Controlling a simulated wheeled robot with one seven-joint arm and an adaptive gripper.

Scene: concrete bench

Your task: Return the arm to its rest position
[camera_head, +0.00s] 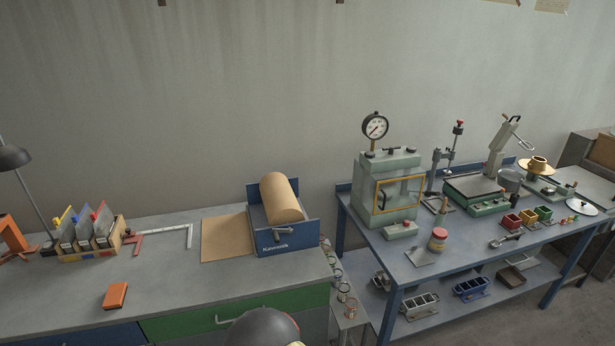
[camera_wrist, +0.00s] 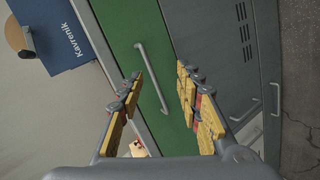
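My gripper (camera_wrist: 161,78) shows in the wrist view with its two yellow-padded fingers wide apart and nothing between them. It is in front of the green drawer front (camera_wrist: 136,50) with its grey bar handle (camera_wrist: 153,78); the fingertips overlap the drawer in the picture, and I cannot tell the exact gap. In the head view only a dark rounded part, probably of my arm, shows at the bottom edge, below the green drawer (camera_head: 235,312). The fingers are out of sight there.
The grey bench (camera_head: 190,275) carries a blue Kavrenik holder (camera_head: 288,240) with a brown roll, a file rack (camera_head: 90,240), an orange block (camera_head: 115,295) and a lamp (camera_head: 14,158). A blue table (camera_head: 470,250) with a press (camera_head: 390,185) stands right. A grey cabinet (camera_wrist: 235,50) adjoins the drawer.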

